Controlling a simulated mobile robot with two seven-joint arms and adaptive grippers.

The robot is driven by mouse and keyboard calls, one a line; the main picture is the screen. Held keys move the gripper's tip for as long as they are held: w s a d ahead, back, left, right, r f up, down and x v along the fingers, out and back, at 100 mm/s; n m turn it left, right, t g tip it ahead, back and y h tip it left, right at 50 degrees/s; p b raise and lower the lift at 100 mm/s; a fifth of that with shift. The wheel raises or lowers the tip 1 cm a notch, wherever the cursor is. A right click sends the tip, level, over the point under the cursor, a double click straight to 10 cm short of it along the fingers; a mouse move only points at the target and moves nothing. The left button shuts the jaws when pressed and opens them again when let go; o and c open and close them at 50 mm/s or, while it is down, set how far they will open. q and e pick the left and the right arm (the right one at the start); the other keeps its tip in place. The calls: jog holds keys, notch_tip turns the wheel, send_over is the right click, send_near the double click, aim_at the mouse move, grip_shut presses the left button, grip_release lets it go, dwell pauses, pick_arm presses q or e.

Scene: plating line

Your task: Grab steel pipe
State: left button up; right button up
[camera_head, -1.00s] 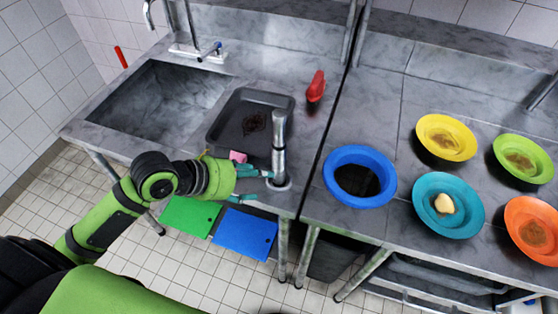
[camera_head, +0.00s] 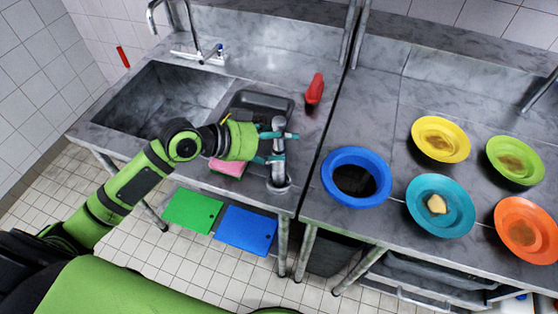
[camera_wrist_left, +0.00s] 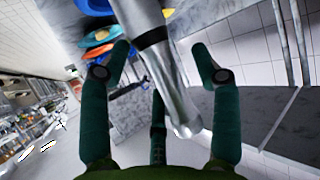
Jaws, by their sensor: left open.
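The steel pipe (camera_head: 278,172) stands upright near the front edge of the sink counter, on a round base. My left gripper (camera_head: 287,147) is at its upper part, with teal fingers on both sides of it. In the left wrist view the shiny pipe (camera_wrist_left: 177,97) with a dark band runs between the spread fingers of the left gripper (camera_wrist_left: 161,52). The fingers are open and not closed on it. My right gripper is not in view.
A black tray (camera_head: 262,97) lies behind the pipe, partly hidden by my gripper. A pink sponge (camera_head: 228,168) is beside the gripper. A red bottle (camera_head: 314,89) stands behind right. A blue bowl (camera_head: 356,177) and several plates are right. The sink (camera_head: 160,100) is left.

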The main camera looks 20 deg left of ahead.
pick_arm(q)
jog(key=shift+w+d+f, duration=0.2)
jog(key=shift+d, duration=0.05)
grip_shut()
jog(key=shift+r, duration=0.2)
